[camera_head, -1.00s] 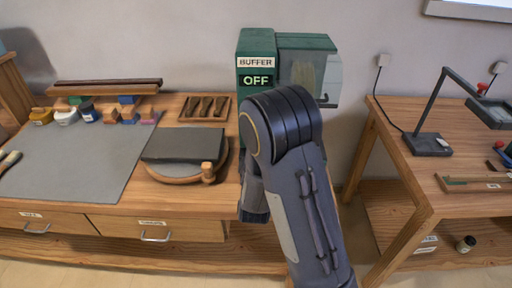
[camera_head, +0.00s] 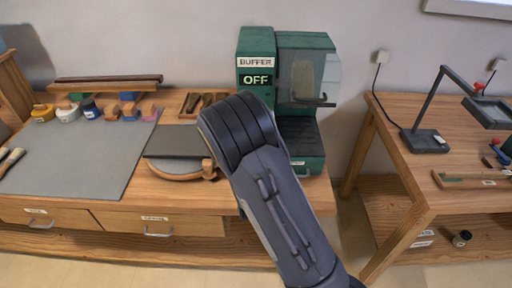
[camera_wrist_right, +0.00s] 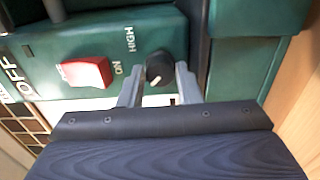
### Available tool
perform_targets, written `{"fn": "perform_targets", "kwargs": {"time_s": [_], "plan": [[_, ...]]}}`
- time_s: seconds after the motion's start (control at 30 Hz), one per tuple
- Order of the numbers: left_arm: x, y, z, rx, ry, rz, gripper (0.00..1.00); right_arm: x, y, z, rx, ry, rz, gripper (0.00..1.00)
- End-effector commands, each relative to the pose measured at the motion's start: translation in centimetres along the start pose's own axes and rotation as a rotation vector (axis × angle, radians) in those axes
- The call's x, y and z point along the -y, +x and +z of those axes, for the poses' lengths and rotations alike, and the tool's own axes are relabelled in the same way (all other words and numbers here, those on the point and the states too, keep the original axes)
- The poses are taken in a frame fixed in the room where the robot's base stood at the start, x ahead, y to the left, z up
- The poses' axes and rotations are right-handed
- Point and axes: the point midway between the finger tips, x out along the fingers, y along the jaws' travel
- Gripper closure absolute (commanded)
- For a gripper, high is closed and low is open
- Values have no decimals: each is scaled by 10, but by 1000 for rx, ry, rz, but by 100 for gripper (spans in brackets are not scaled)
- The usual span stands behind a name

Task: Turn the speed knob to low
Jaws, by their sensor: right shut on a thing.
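The green buffer machine (camera_head: 256,45) stands on the left workbench, and its display reads OFF. In the right wrist view its panel (camera_wrist_right: 150,25) fills the top. The speed knob (camera_wrist_right: 159,65) is black and round with a white pointer mark at its lower edge. The label HIGH lies up and left of it; a white patch below is partly hidden. My right gripper (camera_wrist_right: 160,72) is shut on the knob, one finger on each side. A red switch (camera_wrist_right: 87,72) marked ON sits left of the knob. My right arm hides the gripper in the head view. My left gripper is not in view.
A grey mat (camera_head: 85,150), a round turntable (camera_head: 170,172) and several small jars lie left on the bench. A clear guard (camera_head: 308,75) is on the buffer. A second table (camera_head: 440,150) with a lamp (camera_head: 428,135) stands right, across a gap.

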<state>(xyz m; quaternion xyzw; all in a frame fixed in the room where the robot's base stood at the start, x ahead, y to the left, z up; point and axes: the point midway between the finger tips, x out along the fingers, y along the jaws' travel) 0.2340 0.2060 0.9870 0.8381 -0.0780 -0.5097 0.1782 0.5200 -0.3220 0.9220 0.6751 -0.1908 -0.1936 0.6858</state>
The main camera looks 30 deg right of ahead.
Motion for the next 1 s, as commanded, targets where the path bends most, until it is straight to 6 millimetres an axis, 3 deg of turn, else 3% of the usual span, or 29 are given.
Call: {"fn": "perform_targets", "kwargs": {"time_s": [0.23,0.27,0.4,1.0], "plan": [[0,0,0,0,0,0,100,1,0,0,0,-2,-2,92],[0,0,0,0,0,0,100,1,0,0,0,-2,-2,65],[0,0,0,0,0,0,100,1,0,0,0,-1,-2,48],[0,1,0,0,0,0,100,2,0,0,-1,7,-4,48]]}}
